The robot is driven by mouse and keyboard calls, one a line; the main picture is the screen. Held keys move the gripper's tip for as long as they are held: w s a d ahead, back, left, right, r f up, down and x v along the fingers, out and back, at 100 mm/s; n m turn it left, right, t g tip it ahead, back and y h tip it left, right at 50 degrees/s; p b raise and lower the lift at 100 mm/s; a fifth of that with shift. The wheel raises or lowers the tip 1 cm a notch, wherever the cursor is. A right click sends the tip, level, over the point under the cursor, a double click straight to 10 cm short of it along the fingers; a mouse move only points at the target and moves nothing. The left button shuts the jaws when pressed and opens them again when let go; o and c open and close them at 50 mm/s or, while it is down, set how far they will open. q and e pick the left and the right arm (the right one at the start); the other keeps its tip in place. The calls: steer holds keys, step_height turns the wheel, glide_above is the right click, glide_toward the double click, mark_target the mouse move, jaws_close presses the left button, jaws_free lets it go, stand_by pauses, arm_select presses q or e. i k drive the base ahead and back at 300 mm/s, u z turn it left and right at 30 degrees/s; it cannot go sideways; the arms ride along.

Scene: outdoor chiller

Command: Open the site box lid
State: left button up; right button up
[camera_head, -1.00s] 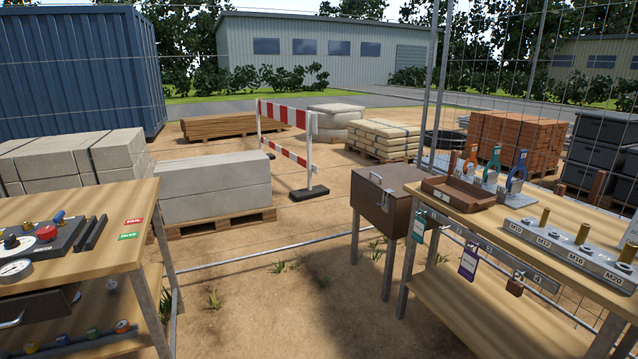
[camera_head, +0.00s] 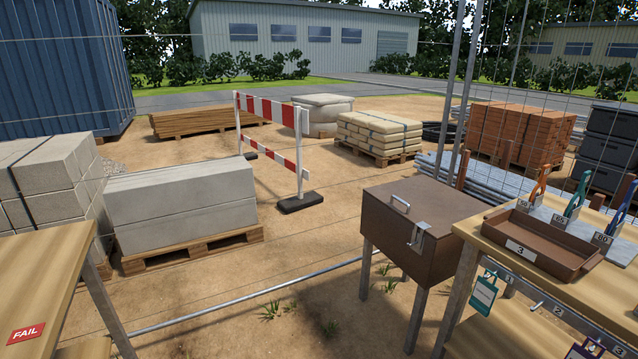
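The site box (camera_head: 393,236) is a brown box on metal legs, right of centre. Its lid (camera_head: 440,201) is shut and lies flat on top. A pale bar handle (camera_head: 400,204) sits on the lid near its front left. A metal latch (camera_head: 419,237) hangs over the front edge; I cannot tell whether it is fastened. Neither of my grippers shows in the head view.
A wooden workbench with a brown tray (camera_head: 534,248) stands close to the box's right side. Another bench (camera_head: 40,285) is at the left front. A red-and-white barrier (camera_head: 270,108) and concrete blocks on a pallet (camera_head: 180,200) stand behind.

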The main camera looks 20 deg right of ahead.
mark_target(432, 205)
steer(key=i, duration=2.45)
steer(key=z, duration=2.9)
steer(key=k, duration=0.55)
